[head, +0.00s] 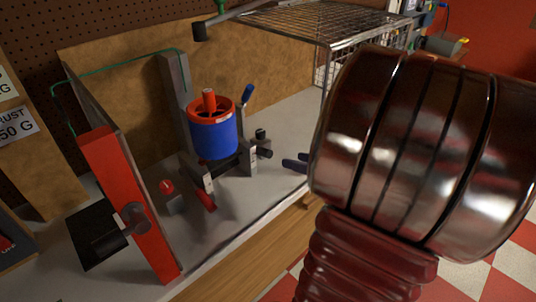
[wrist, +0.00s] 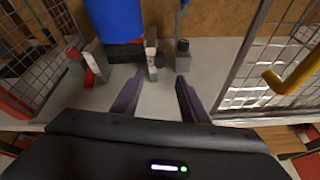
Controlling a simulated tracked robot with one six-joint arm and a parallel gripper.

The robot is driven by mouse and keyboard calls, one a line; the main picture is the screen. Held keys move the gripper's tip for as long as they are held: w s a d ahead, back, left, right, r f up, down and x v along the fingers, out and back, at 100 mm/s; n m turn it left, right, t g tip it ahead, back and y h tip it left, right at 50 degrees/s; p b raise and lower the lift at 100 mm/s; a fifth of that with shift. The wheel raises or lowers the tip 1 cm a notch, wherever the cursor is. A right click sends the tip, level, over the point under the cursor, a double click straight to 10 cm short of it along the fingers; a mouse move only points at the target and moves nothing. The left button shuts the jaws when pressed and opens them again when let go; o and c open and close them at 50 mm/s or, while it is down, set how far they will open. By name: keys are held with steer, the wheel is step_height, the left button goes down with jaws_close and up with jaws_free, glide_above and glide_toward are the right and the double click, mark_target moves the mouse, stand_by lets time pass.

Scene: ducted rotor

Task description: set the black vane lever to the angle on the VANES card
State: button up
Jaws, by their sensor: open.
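The blue duct with a red rim (head: 213,128) stands on the bench on a grey mount. Small black knobs (head: 261,134) show on the mount's right side; I cannot tell surely which is the vane lever, or its angle. No VANES card is readable.
A red-edged mesh panel (head: 130,205) with a black-gripped handle (head: 112,243) stands at the left. A wire cage (head: 320,28) is at the back right. A red button (head: 167,187) sits before the duct. A yellow handle (wrist: 290,82) is at right. Cards at far left are cut off.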

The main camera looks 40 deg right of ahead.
mark_target(273, 155)
steer(key=x, duration=1.3)
jaws_close()
stand_by(0.5)
